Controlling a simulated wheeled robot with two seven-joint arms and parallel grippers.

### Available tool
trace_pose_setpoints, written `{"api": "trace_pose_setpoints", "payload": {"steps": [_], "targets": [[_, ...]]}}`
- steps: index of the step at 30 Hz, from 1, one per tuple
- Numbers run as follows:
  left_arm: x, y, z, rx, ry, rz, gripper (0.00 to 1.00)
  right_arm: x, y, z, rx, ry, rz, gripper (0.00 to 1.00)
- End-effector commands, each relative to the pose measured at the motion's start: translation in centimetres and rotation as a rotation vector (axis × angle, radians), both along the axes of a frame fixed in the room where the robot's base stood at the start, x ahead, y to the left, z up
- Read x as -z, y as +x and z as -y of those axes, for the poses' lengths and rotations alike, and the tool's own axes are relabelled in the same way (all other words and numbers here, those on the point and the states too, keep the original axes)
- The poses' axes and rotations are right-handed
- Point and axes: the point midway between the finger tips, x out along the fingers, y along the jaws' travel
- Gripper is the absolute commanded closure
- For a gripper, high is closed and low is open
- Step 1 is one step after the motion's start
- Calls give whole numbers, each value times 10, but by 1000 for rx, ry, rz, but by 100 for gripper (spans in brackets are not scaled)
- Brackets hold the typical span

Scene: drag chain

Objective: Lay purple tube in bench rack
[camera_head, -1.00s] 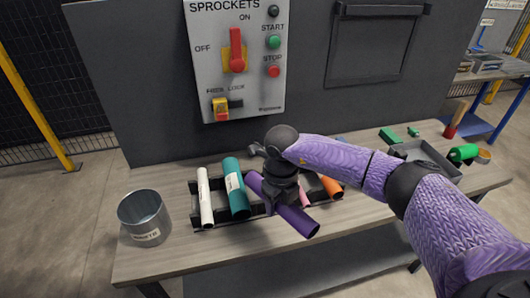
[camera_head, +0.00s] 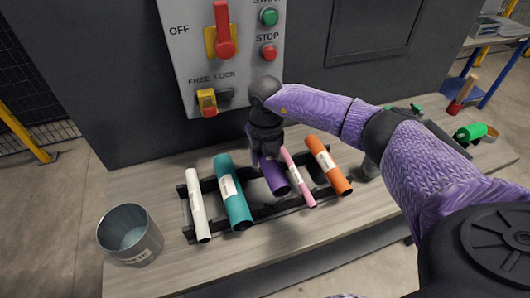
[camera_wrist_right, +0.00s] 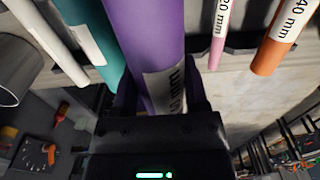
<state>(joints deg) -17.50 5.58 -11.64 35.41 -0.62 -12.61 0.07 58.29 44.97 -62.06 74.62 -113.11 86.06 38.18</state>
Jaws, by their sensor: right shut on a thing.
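The purple tube (camera_head: 273,176) is over the black bench rack (camera_head: 263,211), between the teal tube (camera_head: 232,192) and the pink tube (camera_head: 297,177). In the right wrist view the purple tube (camera_wrist_right: 146,45) fills the middle, with a white label near the jaws. The tube lies roughly in line with its neighbours; whether it touches the rack is hidden. My left gripper is not in view.
A white tube (camera_head: 197,206) and an orange tube (camera_head: 328,166) lie in the rack's outer places. A metal bucket (camera_head: 130,235) stands at the left. A control panel (camera_head: 222,50) rises behind the bench.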

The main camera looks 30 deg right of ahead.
Motion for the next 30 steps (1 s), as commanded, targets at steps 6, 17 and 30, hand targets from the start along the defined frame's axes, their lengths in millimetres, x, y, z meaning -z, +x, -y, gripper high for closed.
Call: {"api": "trace_pose_setpoints", "payload": {"steps": [6,17,30], "targets": [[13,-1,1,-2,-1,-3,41,18,0,0,-1,-1,-1,100],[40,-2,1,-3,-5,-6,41,59,0,0,-2,1,-3,100],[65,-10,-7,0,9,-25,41,97,0,0,-1,0,0,100]]}}
